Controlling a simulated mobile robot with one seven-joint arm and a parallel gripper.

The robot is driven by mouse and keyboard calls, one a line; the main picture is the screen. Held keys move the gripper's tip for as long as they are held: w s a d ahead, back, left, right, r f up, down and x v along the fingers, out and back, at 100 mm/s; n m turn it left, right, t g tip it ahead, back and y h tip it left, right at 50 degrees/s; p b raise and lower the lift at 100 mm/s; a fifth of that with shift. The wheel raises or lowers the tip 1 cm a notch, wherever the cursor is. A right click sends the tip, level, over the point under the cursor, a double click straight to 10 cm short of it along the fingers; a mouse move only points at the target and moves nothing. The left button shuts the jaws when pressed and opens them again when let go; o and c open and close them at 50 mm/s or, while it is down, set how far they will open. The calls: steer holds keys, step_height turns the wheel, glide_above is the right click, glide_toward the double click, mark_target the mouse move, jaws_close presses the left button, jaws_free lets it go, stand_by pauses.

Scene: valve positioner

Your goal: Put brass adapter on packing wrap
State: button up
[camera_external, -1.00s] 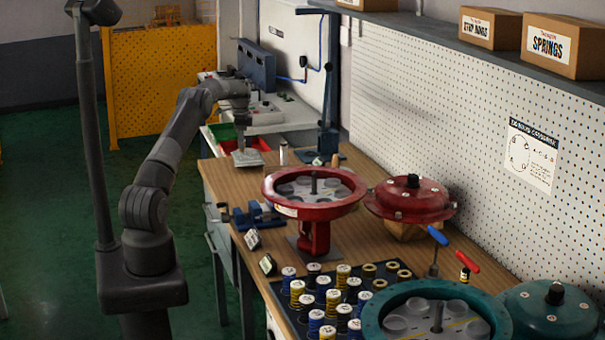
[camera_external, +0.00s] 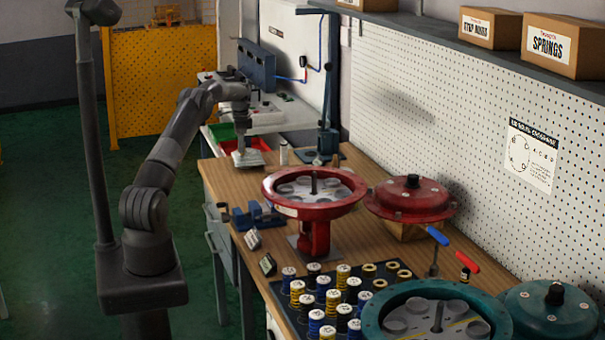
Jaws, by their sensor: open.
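My gripper (camera_external: 241,151) points down at the far left end of the wooden bench, directly above a pale grey, flat pad (camera_external: 256,159) that looks like the packing wrap. The fingers are small in this view; they are open. I cannot tell whether they touch the pad or anything on it. I cannot make out the brass adapter; it may be hidden by the gripper or too small to see.
A small pale cylinder (camera_external: 284,154) stands right of the pad. Nearer are a blue vise (camera_external: 258,215), a red round housing on a stand (camera_external: 314,192), a red cover (camera_external: 411,197) and several spools (camera_external: 343,275). Bare wood (camera_external: 224,178) lies in front of the pad.

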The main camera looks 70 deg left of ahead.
step_height(320, 180, up, 12)
stand_by(0.5)
steer(key=shift+r, duration=0.1)
steer(key=w+d+r, duration=0.3)
steer(key=d+r, duration=0.2)
steer(key=d, duration=0.3)
steer(key=w+d+r+t+y, duration=0.1)
steer(key=w+d+r, duration=0.1)
steer(key=d+r, duration=0.45)
steer(key=w+d+r, duration=0.3)
steer(key=d, duration=0.6)
steer(key=s+d+r+n+t, duration=0.1)
steer(key=s+d+r, duration=0.15)
steer(key=d, duration=0.95)
steer(key=s+d+n+t, duration=0.1)
steer(key=s+d, duration=0.5)
steer(key=d, duration=0.3)
steer(key=s+d+t, duration=0.1)
steer(key=s+d, duration=0.4)
steer(key=d, duration=0.5)
steer(key=s+d+f, duration=0.4)
steer(key=s+f, duration=0.1)
steer(key=s, duration=0.2)
steer(key=s+d+f+n+t+h, duration=0.1)
steer(key=s+d+f, duration=0.4)
steer(key=s, duration=0.2)
steer(key=shift+d+t, duration=0.25)
steer(key=shift+t, duration=0.05)
